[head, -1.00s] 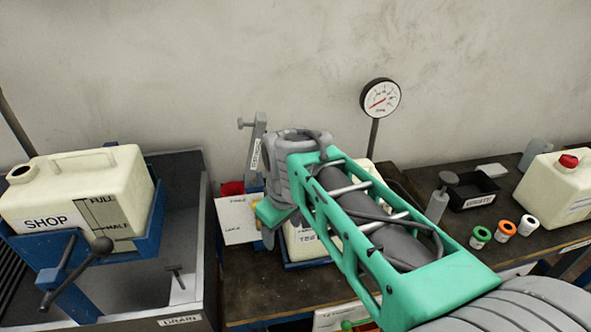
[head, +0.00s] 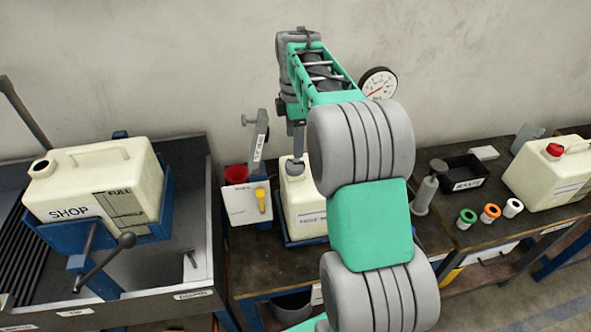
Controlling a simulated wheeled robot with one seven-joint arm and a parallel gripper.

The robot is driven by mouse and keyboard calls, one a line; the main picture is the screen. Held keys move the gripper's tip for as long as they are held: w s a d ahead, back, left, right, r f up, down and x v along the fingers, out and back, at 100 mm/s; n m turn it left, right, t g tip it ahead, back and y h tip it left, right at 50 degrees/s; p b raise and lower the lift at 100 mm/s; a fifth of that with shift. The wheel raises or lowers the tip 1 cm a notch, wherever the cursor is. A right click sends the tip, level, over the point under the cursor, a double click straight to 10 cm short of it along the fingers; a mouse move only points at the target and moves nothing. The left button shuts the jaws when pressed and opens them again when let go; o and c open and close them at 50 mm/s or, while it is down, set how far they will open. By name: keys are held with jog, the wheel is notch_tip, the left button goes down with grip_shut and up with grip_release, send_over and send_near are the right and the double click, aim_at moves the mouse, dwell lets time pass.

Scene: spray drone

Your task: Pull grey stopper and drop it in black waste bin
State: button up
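A cream jug (head: 303,203) with a white label stands in a blue holder on the bench, partly hidden by my arm. A small grey stopper (head: 293,167) sits in the neck on its top. My gripper (head: 297,153) points down just above the stopper, its tips very close to it. I cannot tell whether they touch it, or how far apart the fingers are. The black waste bin (head: 467,184), a small open box labelled WASTE, stands on the bench to the right.
A SHOP jug (head: 80,185) stands over the drain sink at left. A gauge (head: 378,84) rises behind my arm. A grey pump-like cylinder (head: 424,195) and green, orange and white caps (head: 490,212) stand near the bin. A red-capped jug (head: 553,180) is at far right.

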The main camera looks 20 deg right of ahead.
aim_at(295, 164)
notch_tip(295, 164, down, 9)
jog(key=b, duration=0.6)
jog(key=shift+p, duration=0.35)
dwell(0.8)
jog(key=shift+c, duration=0.4)
grip_shut()
dwell(0.5)
jog(key=shift+r, duration=0.1)
jog(key=shift+r+p, duration=2.35)
jog(key=shift+r, duration=0.6)
